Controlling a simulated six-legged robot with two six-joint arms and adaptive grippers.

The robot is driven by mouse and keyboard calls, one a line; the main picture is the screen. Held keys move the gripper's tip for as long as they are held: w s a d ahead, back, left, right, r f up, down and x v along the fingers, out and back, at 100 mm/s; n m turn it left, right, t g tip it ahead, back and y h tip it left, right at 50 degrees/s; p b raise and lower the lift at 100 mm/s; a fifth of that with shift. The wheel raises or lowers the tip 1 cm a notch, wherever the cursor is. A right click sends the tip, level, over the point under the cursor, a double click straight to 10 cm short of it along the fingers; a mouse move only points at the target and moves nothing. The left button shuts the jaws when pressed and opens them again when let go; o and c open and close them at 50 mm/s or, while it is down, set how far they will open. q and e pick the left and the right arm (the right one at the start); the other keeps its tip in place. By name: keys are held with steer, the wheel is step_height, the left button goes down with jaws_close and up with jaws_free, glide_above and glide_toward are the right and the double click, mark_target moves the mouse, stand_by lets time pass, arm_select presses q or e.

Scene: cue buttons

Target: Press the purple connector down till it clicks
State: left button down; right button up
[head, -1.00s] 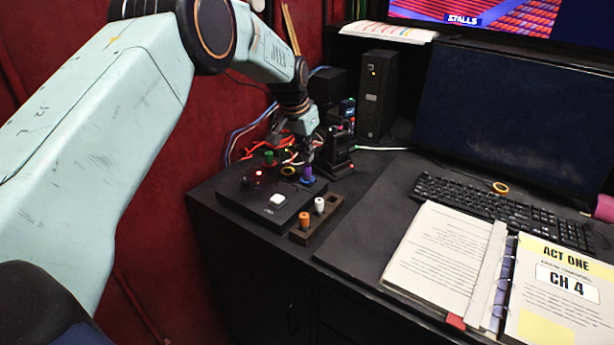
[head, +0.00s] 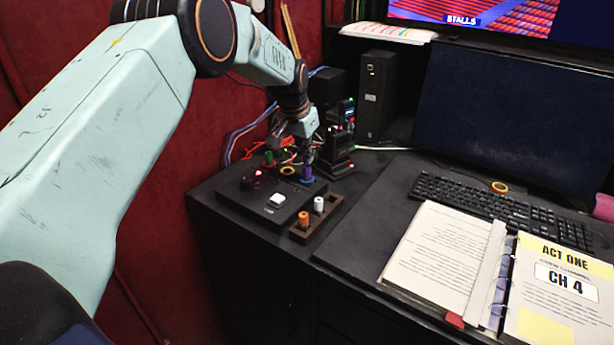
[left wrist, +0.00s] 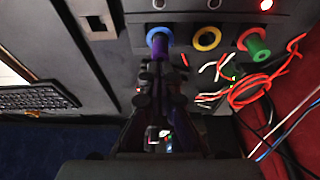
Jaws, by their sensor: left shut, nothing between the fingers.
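The purple connector (head: 307,173) stands upright at the blue ring socket at the back of a black box (head: 240,199). In the left wrist view the purple connector (left wrist: 158,42) shows above my fingertips, with the blue ring (left wrist: 159,34) around it. My left gripper (head: 308,157) is shut and empty, pointing down right at the connector's top. Its fingers (left wrist: 160,74) cover part of the connector in the wrist view; I cannot tell whether they touch it. How deep the connector sits is hidden. My right gripper is out of view.
The box also has an empty yellow ring (left wrist: 207,39), a green connector (left wrist: 256,46) at a red ring, a white button (head: 277,200) and a red light. A small tray (head: 327,217) holds orange and white connectors. Loose cables (head: 246,135) lie behind.

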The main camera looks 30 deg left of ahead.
mark_target(306, 167)
arm_select(q)
steer(key=shift+f, duration=0.3)
steer(key=shift+f, duration=0.5)
steer(key=shift+r, duration=0.15)
steer(key=shift+r+p, duration=2.95)
steer(key=shift+r, duration=0.55)
steer(key=shift+f, duration=0.15)
